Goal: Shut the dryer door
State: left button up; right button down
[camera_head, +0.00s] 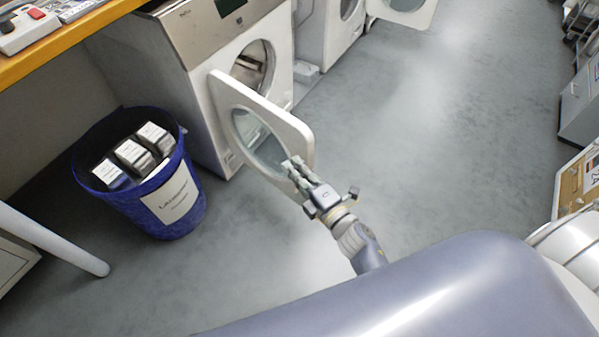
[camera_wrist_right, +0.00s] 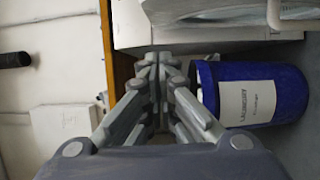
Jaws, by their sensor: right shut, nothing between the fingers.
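A white front-loading machine (camera_head: 200,100) stands at the upper left in the head view. Its door (camera_head: 300,130), a white frame with a round glass pane, is swung wide open toward me, and the drum opening (camera_head: 252,66) shows behind it. My right gripper (camera_head: 293,168) is at the door's lower right edge, fingers shut and empty. It overlaps the door there; I cannot tell whether it touches. In the right wrist view the closed fingers (camera_wrist_right: 158,62) point forward, with pale machine parts beyond. My left gripper is not in view.
A blue laundry bin (camera_head: 185,215) holding boxes stands left of the door; it also shows in the wrist view (camera_wrist_right: 220,85). A second machine (camera_head: 330,30) stands behind, and another open door (camera_head: 405,10) shows at the top. The grey floor right of the door is clear.

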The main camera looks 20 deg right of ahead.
aim_at(292, 143)
jog(key=shift+w+d, duration=0.3)
jog(key=shift+w, duration=1.05)
jog(key=shift+w+d, duration=0.3)
jog(key=shift+w, duration=1)
jog(key=shift+w+d, duration=0.3)
jog(key=shift+w, duration=1.05)
jog(key=shift+d, duration=0.1)
